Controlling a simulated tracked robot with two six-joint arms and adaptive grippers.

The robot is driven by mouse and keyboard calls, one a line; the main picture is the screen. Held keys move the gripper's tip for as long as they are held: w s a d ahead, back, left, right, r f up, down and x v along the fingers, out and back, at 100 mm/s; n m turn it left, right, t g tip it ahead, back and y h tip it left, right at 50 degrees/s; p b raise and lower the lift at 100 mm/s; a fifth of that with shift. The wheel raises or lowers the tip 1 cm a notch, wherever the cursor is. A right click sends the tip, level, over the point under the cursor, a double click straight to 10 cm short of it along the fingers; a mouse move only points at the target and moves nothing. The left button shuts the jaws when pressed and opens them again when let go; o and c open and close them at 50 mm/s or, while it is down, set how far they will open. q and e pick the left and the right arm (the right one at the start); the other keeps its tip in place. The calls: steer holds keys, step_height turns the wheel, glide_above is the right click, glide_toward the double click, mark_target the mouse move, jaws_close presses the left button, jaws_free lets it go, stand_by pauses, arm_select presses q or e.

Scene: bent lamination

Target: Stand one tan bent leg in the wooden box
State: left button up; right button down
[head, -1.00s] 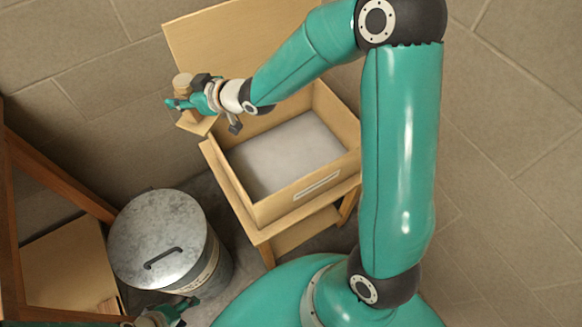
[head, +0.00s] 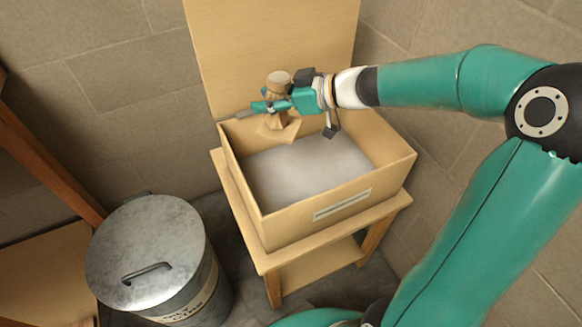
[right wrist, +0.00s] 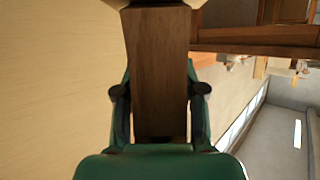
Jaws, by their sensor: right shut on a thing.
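The wooden box (head: 333,203) stands open, with its lid (head: 270,40) raised at the back and a pale grey floor (head: 305,172) inside. My right gripper (head: 272,104) is shut on a tan bent leg (head: 279,79), over the rear left part of the box. The leg is roughly upright, with a round top end and a wider lower end. Whether its lower end touches the box, I cannot tell. In the right wrist view, the leg (right wrist: 160,70) shows as a brown wooden piece between the two fingers (right wrist: 160,105). My left gripper is not in view.
The box sits on a wooden stand (head: 270,262) with a lower shelf. A round metal bin (head: 147,250) with a handled lid stands to its left. A wooden frame (head: 50,160) is at the far left. A block wall (head: 110,90) rises behind.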

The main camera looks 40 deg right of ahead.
step_height(320, 180, down, 18)
steer(key=b, duration=0.8)
steer(key=shift+b, duration=0.4)
steer(key=shift+f, duration=0.55)
steer(key=shift+f, duration=0.1)
steer(key=c, duration=0.7)
jaws_free()
